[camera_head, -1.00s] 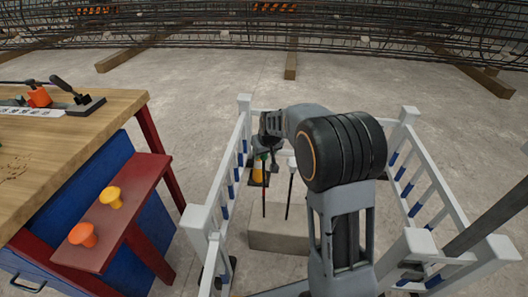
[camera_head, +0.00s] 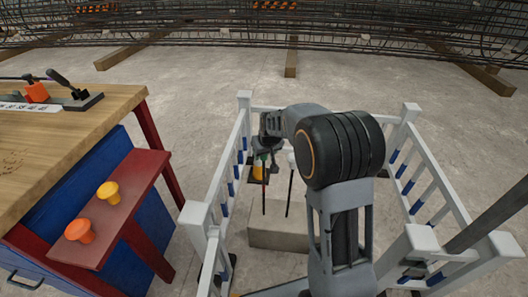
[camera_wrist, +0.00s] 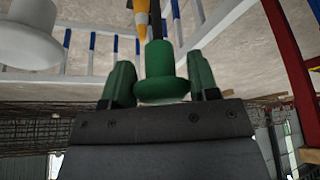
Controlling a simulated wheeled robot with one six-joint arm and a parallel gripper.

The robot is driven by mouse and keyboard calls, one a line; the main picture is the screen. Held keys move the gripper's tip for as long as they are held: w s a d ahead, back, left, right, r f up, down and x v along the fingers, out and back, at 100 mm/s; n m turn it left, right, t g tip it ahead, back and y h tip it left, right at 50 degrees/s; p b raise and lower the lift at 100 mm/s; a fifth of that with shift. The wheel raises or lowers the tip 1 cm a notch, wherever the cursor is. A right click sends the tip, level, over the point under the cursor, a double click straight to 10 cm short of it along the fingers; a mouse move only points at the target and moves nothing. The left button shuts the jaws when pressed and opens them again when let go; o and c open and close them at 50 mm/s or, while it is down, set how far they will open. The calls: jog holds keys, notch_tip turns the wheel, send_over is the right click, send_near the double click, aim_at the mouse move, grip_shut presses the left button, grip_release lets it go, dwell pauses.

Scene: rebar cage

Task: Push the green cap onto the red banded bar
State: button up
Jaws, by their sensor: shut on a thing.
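The green cap (camera_wrist: 160,75) is between the two fingers of my gripper (camera_wrist: 160,82) in the wrist view, its wide rim towards the camera and its narrow stem pointing away. My gripper is shut on it. In the head view, my gripper (camera_head: 265,150) is at the top of the red banded bar (camera_head: 264,184), which stands upright in a concrete block (camera_head: 285,238). I cannot tell whether the cap touches the bar or sits around its tip; the gripper hides this.
A second dark bar (camera_head: 289,195) with a white cap (camera_wrist: 38,35) stands just right of the banded bar. White railings (camera_head: 228,180) surround the block. A red shelf (camera_head: 125,215) with yellow and orange caps is at left. An orange-yellow cone (camera_head: 256,173) stands behind the bars.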

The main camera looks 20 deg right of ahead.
jog(key=shift+f+b, duration=1)
jog(key=shift+f, duration=0.5)
jog(key=o, duration=1)
jog(key=shift+c, duration=0.2)
jog(key=p+v, duration=0.4)
jog(key=v, duration=0.9)
jog(key=shift+r+p, duration=0.35)
jog(key=shift+r, duration=0.1)
jog(key=s+r+p, duration=1.1)
jog(key=r+p, duration=0.3)
jog(key=s+a+r+m+g+p, duration=0.1)
jog(key=s+r+p, duration=1)
jog(key=r+p, duration=0.3)
jog(key=shift+r+m+h, duration=0.3)
jog(key=shift+r, duration=0.15)
